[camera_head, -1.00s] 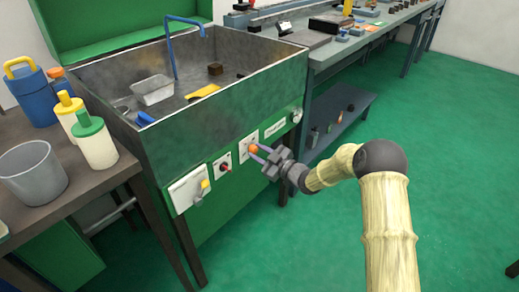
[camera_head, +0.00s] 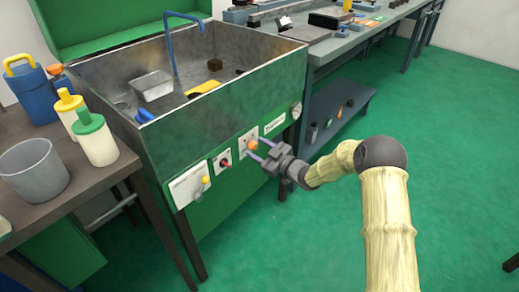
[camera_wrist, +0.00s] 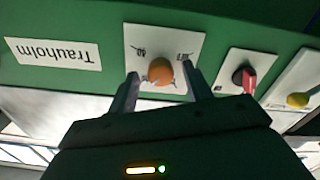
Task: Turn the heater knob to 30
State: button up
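An orange round knob (camera_head: 251,145) sits on a white plate on the green front of the sink unit. In the wrist view the orange knob (camera_wrist: 160,72) shows dark marks around it on the plate (camera_wrist: 186,48), too small to read; no pointer is clear. My gripper (camera_head: 256,149) is open, in front of the plate. I cannot tell how deep the fingers reach along the knob.
A red switch (camera_head: 224,161) and a yellow knob (camera_head: 205,179) on a white box are left of the orange knob. A "Trauholm" label (camera_head: 274,125) and a round dial (camera_head: 296,111) are to the right. The sink basin (camera_head: 230,88) is above; open green floor (camera_head: 300,240) lies below.

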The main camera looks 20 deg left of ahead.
jog(key=p+v, duration=0.2)
jog(key=v, duration=1.5)
jog(key=shift+d+p, duration=0.2)
jog(key=shift+p, duration=0.2)
jog(key=s+d+r+m+t+h, duration=0.1)
jog(key=d+r+m+h, duration=0.3)
jog(key=d+m+h, duration=0.65)
jog(key=s+d+r+m+g+h, duration=0.25)
jog(key=s+d, duration=0.35)
jog(key=s, duration=0.4)
jog(key=s+d+r+m+g+h, duration=0.2)
jog(key=s+d+m+g+h, duration=0.15)
jog(key=s+d, duration=0.45)
jog(key=s+a+r+p, duration=0.1)
jog(key=r+p, duration=1.4)
jog(key=s+a+r+p, duration=0.1)
jog(key=s+r+p, duration=0.1)
jog(key=r+p, duration=1.3)
jog(key=shift+s+r+m+t+p, duration=0.3)
jog(key=shift+r+m+p, duration=0.05)
jog(key=shift+m+p, duration=0.1)
